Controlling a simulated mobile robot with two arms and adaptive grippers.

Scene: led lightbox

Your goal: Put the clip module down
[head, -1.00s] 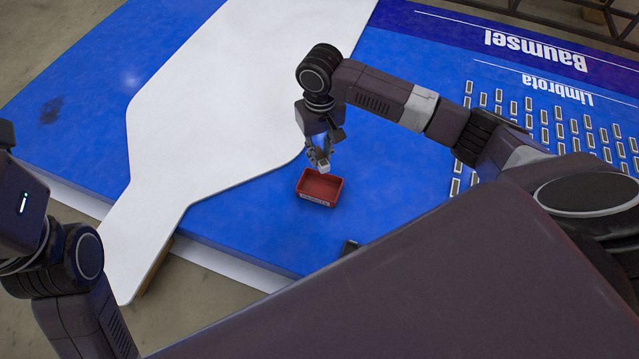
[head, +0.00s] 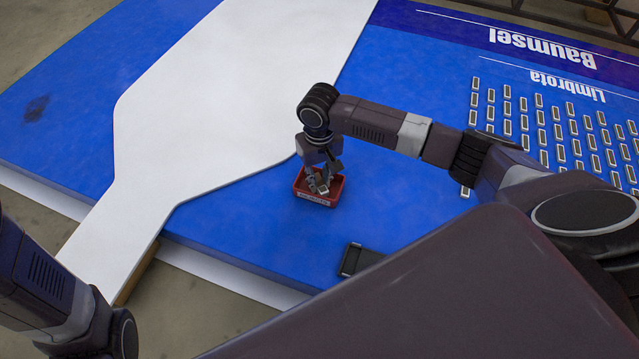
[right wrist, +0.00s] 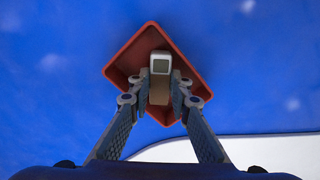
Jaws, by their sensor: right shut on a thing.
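The clip module (right wrist: 160,64) is a small block with a pale, light-framed face. My right gripper (right wrist: 160,92) is shut on it, and the fingers stand on either side of it. In the head view my right gripper (head: 319,183) points down into a small red tray (head: 315,200); the module (head: 323,190) shows at its fingertips. In the right wrist view the red tray (right wrist: 123,70) lies behind the module and fingers. I cannot tell whether the module touches the tray floor. My left arm shows at the lower left, but its gripper is out of view.
The tray stands on a blue printed panel (head: 240,225). A white board (head: 190,100) lies left of it. A dark rectangular box (head: 357,260) lies nearer on the panel. Several small modules (head: 540,120) stand in rows at the right. Blue surface around the tray is clear.

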